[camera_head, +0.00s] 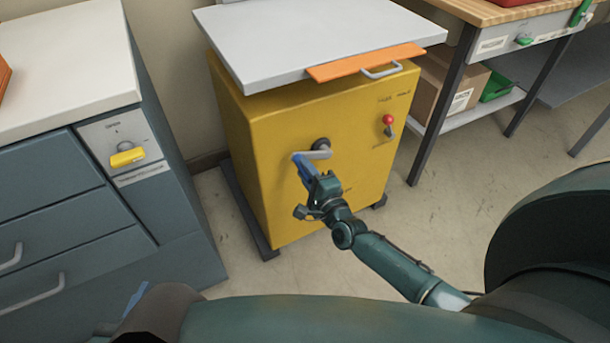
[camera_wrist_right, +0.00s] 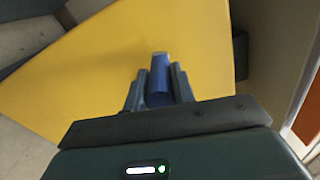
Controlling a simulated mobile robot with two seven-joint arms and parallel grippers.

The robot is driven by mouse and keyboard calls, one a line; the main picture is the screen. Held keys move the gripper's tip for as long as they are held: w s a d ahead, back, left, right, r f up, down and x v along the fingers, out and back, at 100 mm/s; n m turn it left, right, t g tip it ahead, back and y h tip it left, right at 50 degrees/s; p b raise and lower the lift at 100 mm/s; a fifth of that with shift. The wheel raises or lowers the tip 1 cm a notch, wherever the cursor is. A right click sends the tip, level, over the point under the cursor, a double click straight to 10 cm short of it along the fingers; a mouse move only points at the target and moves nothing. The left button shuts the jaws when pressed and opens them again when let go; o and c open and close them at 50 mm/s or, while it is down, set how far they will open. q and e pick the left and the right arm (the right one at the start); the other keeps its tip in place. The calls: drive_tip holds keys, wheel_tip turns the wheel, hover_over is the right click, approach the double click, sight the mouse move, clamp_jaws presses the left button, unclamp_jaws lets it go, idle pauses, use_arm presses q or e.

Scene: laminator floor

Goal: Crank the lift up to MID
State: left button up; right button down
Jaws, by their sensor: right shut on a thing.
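The lift is a yellow cabinet (camera_head: 270,165) with a flat grey top (camera_head: 320,40). On its front, a grey crank arm (camera_head: 318,154) comes out of a dark hub and points left. Its blue handle (camera_head: 301,166) is at the arm's left end. My right gripper (camera_head: 308,181) is shut on the blue handle. In the right wrist view the handle (camera_wrist_right: 160,75) stands between the fingers (camera_wrist_right: 158,92). A red-knobbed lever (camera_head: 388,122) is on the cabinet front, right of the crank. Its small labels are unreadable. Only a blue tip, possibly my left gripper, shows at the lower left.
An orange board (camera_head: 350,63) with a metal handle lies at the lift top's front edge. A grey-blue drawer cabinet (camera_head: 60,215) with a yellow knob (camera_head: 127,157) stands left. At right, a wooden-topped bench (camera_head: 490,10) has a cardboard box (camera_head: 450,88) on its shelf. Floor right of the lift is clear.

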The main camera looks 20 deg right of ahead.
drive_tip(key=shift+d+r, duration=0.2)
drive_tip(key=shift+r, duration=0.2)
use_arm(q)
drive_tip(key=shift+s+r, duration=0.15)
use_arm(e)
drive_tip(key=shift+d+r, duration=0.15)
drive_tip(key=shift+r, duration=0.1)
drive_tip(key=shift+d, duration=0.1)
drive_tip(key=c, duration=1.2)
unclamp_jaws()
drive_tip(key=shift+o, duration=0.2)
use_arm(q)
drive_tip(key=shift+s+a+r+n+p, duration=0.15)
drive_tip(key=shift+a+r+n+p, duration=0.1)
drive_tip(key=shift+r+p, duration=0.35)
drive_tip(key=shift+s+a+r+n+p, duration=0.1)
drive_tip(key=shift+a+r+n+p, duration=0.15)
drive_tip(key=shift+r+p, duration=0.35)
use_arm(e)
drive_tip(key=s, duration=1.3)
drive_tip(key=shift+d, duration=0.45)
use_arm(q)
drive_tip(key=shift+w+d, duration=0.1)
